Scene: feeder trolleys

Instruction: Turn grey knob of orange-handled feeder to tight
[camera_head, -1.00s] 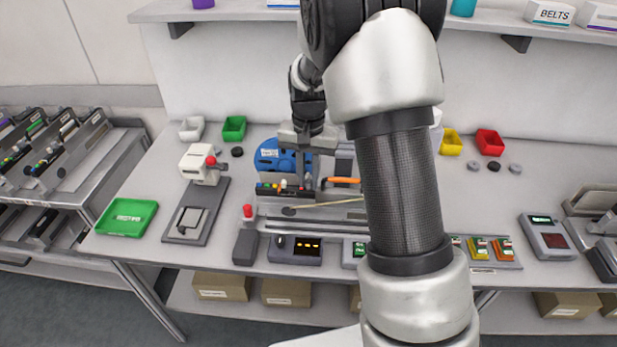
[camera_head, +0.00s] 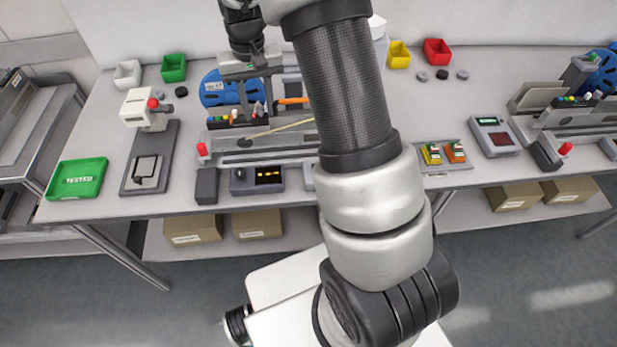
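The orange-handled feeder sits on the bench. Its orange handle (camera_head: 292,101) shows just right of my gripper, partly behind my arm. A blue reel (camera_head: 212,88) stands at its back left. My gripper (camera_head: 257,112) points down over the feeder, between the reel and the handle. Its two fingers look apart, with a gap between them and nothing clearly held. A dark grey round piece (camera_head: 244,142) lies at the left end of a pale strip (camera_head: 280,130) in front of the fingers. I cannot tell whether it is the grey knob. My arm hides the feeder's right part.
A green tray (camera_head: 77,178) and a white-headed press (camera_head: 147,108) stand on the left. A control box with a lit display (camera_head: 257,180) sits at the front edge. Another feeder (camera_head: 585,110) stands at far right. Bench right of my arm is partly clear.

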